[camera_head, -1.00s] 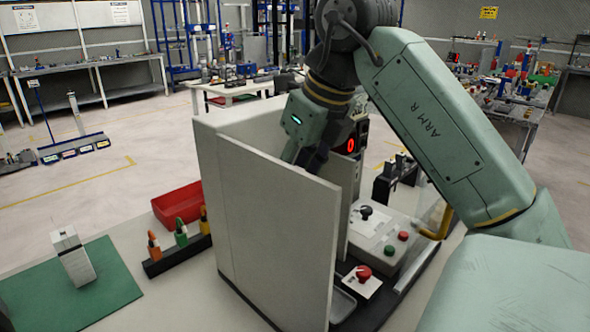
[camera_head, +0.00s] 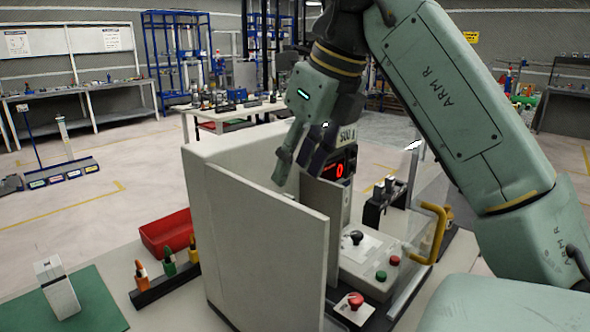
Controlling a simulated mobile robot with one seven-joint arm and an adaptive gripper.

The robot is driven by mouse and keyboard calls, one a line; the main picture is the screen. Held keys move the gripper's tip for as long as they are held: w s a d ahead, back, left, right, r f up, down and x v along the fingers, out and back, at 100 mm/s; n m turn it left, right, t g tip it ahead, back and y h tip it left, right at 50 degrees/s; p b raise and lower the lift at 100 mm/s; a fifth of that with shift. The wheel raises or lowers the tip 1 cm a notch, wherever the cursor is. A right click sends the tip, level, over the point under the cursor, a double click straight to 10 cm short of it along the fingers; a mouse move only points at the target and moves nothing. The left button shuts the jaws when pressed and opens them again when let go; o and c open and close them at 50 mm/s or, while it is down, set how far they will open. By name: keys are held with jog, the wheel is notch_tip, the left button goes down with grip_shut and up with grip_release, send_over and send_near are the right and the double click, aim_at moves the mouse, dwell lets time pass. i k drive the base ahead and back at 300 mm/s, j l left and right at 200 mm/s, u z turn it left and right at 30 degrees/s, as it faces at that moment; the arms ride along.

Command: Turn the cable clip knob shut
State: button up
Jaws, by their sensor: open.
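My gripper (camera_head: 297,170) points down over the top of a white walled enclosure (camera_head: 262,243), with its fingers apart and nothing seen between them. The fingertips are just above or behind the front panel's top edge; I cannot tell which. A black knob (camera_head: 356,237) stands on a white plate to the right of the panel. A red knob (camera_head: 355,300) sits lower down on another white plate. I cannot tell whether either is the cable clip knob. The inside of the enclosure is hidden by its panels.
A control box with green (camera_head: 381,276) and red (camera_head: 394,260) buttons and a clear guard with a yellow handle (camera_head: 432,232) stand at the right. A red bin (camera_head: 165,232), a rack of coloured tools (camera_head: 167,265) and a green mat (camera_head: 98,300) lie left.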

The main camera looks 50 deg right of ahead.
aim_at(355, 300)
jog(key=k, duration=1.5)
